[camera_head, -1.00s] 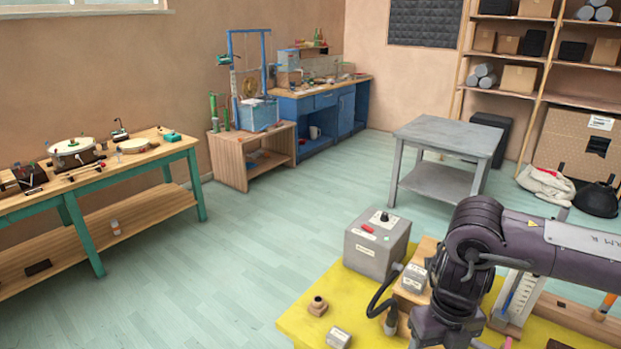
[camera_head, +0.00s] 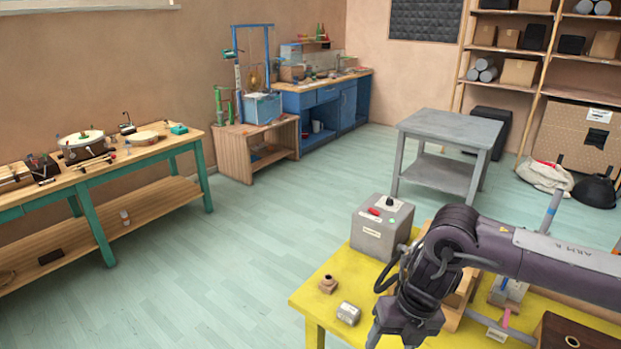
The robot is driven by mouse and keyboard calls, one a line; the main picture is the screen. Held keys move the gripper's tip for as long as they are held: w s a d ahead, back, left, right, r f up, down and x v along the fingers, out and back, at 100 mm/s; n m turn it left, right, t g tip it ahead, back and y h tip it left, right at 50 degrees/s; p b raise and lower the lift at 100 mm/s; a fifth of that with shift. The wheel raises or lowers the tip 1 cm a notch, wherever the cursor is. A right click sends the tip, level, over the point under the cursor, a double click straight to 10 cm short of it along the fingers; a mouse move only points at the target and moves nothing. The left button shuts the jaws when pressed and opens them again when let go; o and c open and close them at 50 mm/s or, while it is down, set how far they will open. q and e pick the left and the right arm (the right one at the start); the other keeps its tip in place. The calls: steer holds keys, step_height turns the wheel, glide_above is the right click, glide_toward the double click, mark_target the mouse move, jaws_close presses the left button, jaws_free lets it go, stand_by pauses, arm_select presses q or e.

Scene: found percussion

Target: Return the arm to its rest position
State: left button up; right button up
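My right arm comes in from the right, dark purple-grey with a light label panel. It hangs over the yellow table (camera_head: 318,305). My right gripper (camera_head: 392,336) points down near the table's front edge, low in the picture. The bottom edge cuts off its fingertips, so I cannot tell whether it is open or shut. No held thing shows. My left arm and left gripper are not in view.
A grey box (camera_head: 381,227) with a knob, a small brown block (camera_head: 327,284) and a silver piece (camera_head: 348,313) stand on the yellow table left of the arm. A grey table (camera_head: 449,127) and a drum bench (camera_head: 150,155) stand farther off. Open floor lies between.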

steer(key=w+a+f+m+t+y+b, duration=0.1)
steer(key=w+a+f+m+y, duration=0.3)
steer(key=a, duration=0.3)
steer(key=w+a+f+m+t+y, duration=0.1)
steer(key=w+a+f+m+y, duration=0.1)
steer(key=w+a+f+m, duration=0.35)
step_height(320, 180, down, 19)
steer(key=s+d+m+t+b, duration=0.15)
steer(key=m+t, duration=0.25)
steer(key=m, duration=0.6)
steer(key=s+d+f+m+h, duration=0.2)
steer(key=s+d+f+m, duration=0.25)
steer(key=s+f, duration=0.4)
steer(key=s+d+f+m+h, duration=0.2)
steer(key=s+d+f+m, duration=0.2)
steer(key=s+d+f, duration=0.45)
steer(key=s+d+f+m+g+h, duration=0.1)
steer(key=s+f, duration=0.3)
steer(key=s, duration=0.5)
steer(key=s+d+f+m+g+h, duration=0.1)
steer(key=s+d+f+m+g, duration=0.1)
steer(key=s, duration=0.8)
steer(key=s+d+f+m+g+h, duration=0.2)
steer(key=s+f, duration=0.4)
steer(key=s, duration=0.4)
steer(key=shift+d+f+m+b, duration=0.3)
steer(key=shift+f+m+b, duration=0.05)
steer(key=shift+m+b, duration=0.15)
